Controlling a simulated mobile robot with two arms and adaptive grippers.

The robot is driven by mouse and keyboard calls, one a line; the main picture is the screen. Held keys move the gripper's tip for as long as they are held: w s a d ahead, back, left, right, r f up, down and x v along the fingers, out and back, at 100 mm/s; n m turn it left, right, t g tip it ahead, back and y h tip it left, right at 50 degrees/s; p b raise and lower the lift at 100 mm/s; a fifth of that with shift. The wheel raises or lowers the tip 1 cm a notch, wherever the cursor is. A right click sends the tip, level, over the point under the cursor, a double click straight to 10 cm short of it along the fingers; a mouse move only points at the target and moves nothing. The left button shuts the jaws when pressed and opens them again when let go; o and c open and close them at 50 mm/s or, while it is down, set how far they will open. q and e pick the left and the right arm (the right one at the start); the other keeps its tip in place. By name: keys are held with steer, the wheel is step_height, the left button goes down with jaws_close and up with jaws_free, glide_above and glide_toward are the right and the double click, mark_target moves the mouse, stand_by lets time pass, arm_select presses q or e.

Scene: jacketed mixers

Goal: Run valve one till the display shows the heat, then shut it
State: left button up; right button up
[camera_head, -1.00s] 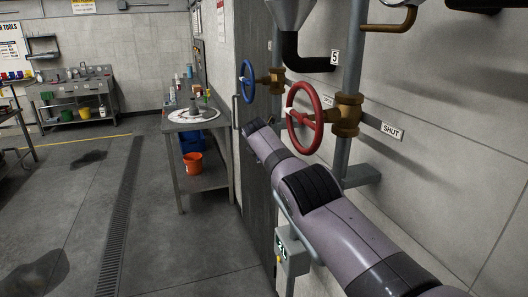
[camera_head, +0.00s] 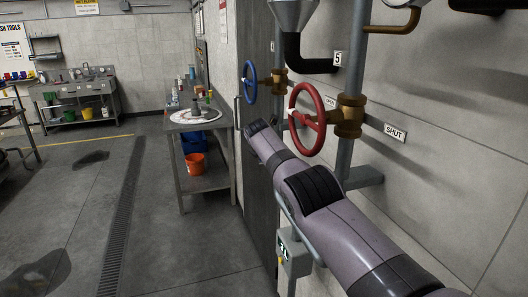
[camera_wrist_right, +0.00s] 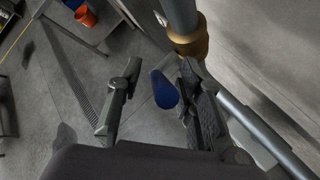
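The blue handwheel (camera_head: 250,82) sits on a brass valve at the back of the pipework. The red handwheel (camera_head: 296,137) stands nearer, on a larger brass valve (camera_head: 350,115). A small grey box with a dark display (camera_head: 283,249) is low by the pipe; its pale characters are too small to read. My right arm reaches past below the red wheel; its gripper is not clear in the head view. In the right wrist view, my right gripper (camera_wrist_right: 161,65) is open, with part of the blue wheel (camera_wrist_right: 164,92) between its fingers and a gap at the left finger. My left gripper is not in view.
A SHUT plate (camera_head: 395,133) and a 5 plate (camera_head: 339,58) are on the wall and pipework. A bench (camera_head: 206,183) with bottles stands left of the pipework, an orange bucket (camera_head: 194,163) on its lower shelf. The floor at left is open, with a drain grate (camera_head: 122,215).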

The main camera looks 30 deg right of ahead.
steer(key=shift+r, duration=0.1)
steer(key=shift+s+a+r, duration=0.15)
steer(key=shift+r, duration=0.05)
steer(key=v, duration=0.6)
steer(key=shift+s+a+r, duration=0.15)
steer(key=shift+s+a, duration=0.1)
steer(key=shift+s, duration=0.05)
stand_by(0.3)
